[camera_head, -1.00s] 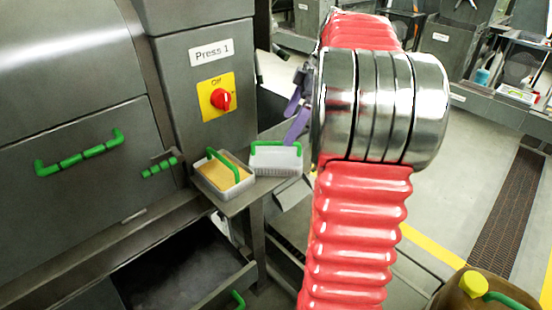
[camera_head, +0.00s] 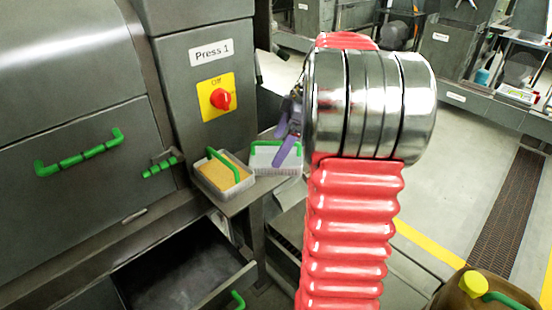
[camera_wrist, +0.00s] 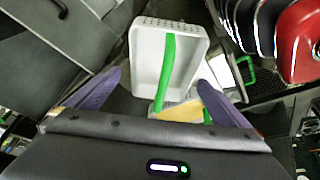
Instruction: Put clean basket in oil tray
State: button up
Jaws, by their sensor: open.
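The clean basket (camera_head: 262,161) is white and empty with a green handle. It sits on a small grey shelf beside the press, right of a basket with yellow contents (camera_head: 222,176). My gripper (camera_head: 281,143) is open, its purple fingers at the clean basket's right side, overlapping its handle in view. In the wrist view the clean basket (camera_wrist: 148,55) lies just beyond and between the spread fingers (camera_wrist: 160,85), and its green handle runs lengthwise between them. Contact cannot be told. An open grey drawer-like tray (camera_head: 235,268) is below the shelf; whether it is the oil tray is unclear.
The Press 1 panel (camera_head: 210,52) with a red switch (camera_head: 220,98) stands close left of the shelf. A brown canister with a yellow cap (camera_head: 473,284) is at the lower right. Open floor lies to the right.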

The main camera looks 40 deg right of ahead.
aim_at(270, 163)
jog(key=x, duration=0.4)
jog(key=shift+s+a+f, duration=0.1)
jog(key=shift+a+f, duration=0.1)
dwell(0.3)
jog(key=c, duration=1.2)
jog(key=shift+o, duration=0.2)
notch_tip(270, 163, up, 10)
jog(key=shift+r, duration=0.1)
dwell(0.3)
